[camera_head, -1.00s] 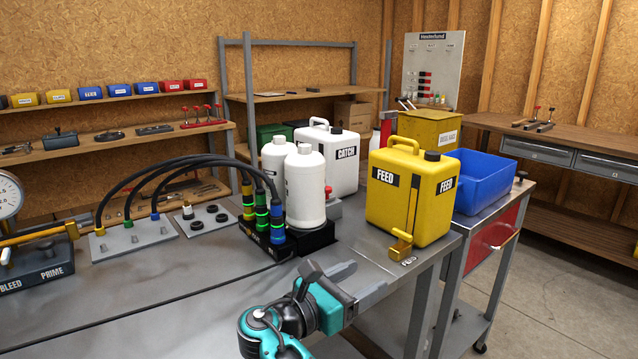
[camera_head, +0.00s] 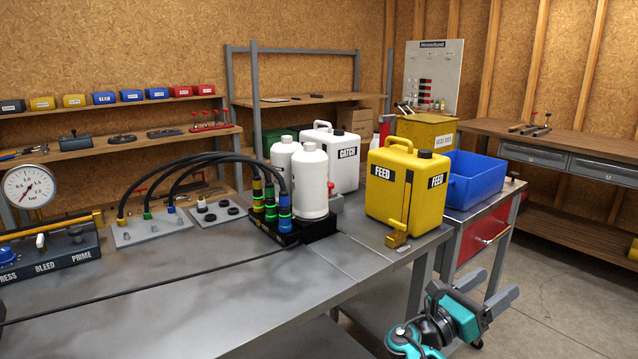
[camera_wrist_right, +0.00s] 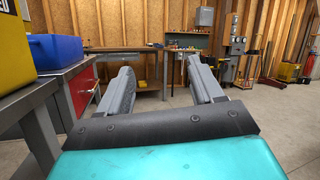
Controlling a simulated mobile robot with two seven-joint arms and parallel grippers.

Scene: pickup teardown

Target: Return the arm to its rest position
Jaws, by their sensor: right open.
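My right gripper (camera_head: 492,283) is at the lower right of the head view, out past the front right edge of the grey workbench (camera_head: 200,290). It is open and empty. In the right wrist view its two fingers (camera_wrist_right: 160,85) stand apart with only floor and a far bench between them. The yellow FEED can (camera_head: 400,195) stands upright on the bench corner, apart from the gripper. My left gripper is not in view.
A blue bin (camera_head: 475,178) sits on a cart with a red drawer (camera_head: 480,240), close behind the right gripper. White bottles (camera_head: 310,180), a CATCH can (camera_head: 340,155) and hoses stand on the bench. The floor to the right (camera_head: 570,290) is clear.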

